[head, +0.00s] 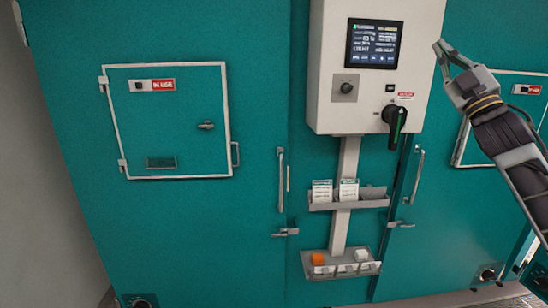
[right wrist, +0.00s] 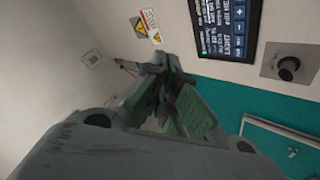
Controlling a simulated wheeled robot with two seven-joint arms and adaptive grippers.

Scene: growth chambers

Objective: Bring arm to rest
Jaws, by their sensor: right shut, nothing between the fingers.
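My right gripper (head: 437,46) is raised at the right of the head view, beside the right edge of the white control box (head: 330,75). Its arm comes in from the right edge. Its fingers are shut with nothing between them. In the right wrist view the fingertips of the right gripper (right wrist: 155,68) meet near the middle. I cannot tell whether the gripper touches the box. My left gripper is in neither view.
The control box has a screen (head: 374,44), a knob (head: 346,87) and a black rotary handle (head: 395,120).

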